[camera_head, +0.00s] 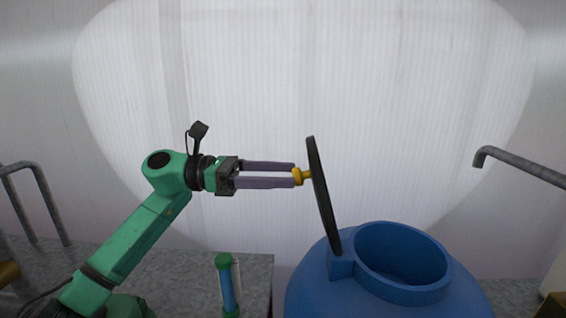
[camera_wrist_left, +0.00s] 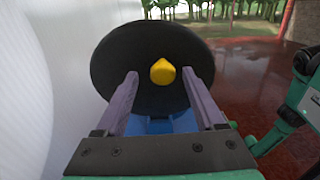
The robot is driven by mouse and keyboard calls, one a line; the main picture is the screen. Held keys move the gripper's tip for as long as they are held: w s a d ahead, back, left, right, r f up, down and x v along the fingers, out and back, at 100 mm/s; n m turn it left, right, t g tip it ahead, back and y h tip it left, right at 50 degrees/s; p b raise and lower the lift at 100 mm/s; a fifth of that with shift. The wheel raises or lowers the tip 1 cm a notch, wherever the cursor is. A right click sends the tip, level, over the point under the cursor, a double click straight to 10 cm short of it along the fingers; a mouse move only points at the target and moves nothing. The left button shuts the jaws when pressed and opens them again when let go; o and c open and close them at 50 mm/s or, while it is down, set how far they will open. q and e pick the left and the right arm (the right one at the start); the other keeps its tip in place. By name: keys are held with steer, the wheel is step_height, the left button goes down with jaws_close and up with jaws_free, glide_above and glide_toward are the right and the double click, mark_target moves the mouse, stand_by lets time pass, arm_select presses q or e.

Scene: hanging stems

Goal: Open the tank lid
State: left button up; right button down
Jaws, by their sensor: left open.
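The blue tank (camera_head: 390,290) stands at the lower right of the head view, its round mouth uncovered. The black lid (camera_head: 321,195) stands nearly upright on the left side of the mouth, leaning a little left. Its yellow knob (camera_head: 300,176) faces left, towards my left gripper (camera_head: 294,174). In the left wrist view the lid (camera_wrist_left: 110,65) is a black disc, and the yellow knob (camera_wrist_left: 163,72) lies between the two purple fingers (camera_wrist_left: 163,86). The fingers are apart, with gaps on both sides of the knob. My right gripper is not in view.
A grey bent pipe (camera_head: 520,166) comes in at the right of the head view. A green and blue cylinder (camera_head: 227,285) stands by a grey bench (camera_head: 180,270) at lower left. A grey pipe rail (camera_head: 35,190) is at far left. Space above the tank mouth is clear.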

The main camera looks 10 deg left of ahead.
arm_select(q)
steer(key=shift+s+d, duration=0.2)
steer(key=shift+d, duration=0.4)
steer(key=shift+a, duration=0.1)
steer(key=shift+c, duration=0.3)
steer(key=shift+w, duration=0.15)
steer(key=c, duration=0.5)
jaws_close()
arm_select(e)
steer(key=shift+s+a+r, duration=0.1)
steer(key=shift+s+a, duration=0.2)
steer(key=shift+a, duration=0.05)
arm_select(q)
steer(key=shift+r, duration=0.1)
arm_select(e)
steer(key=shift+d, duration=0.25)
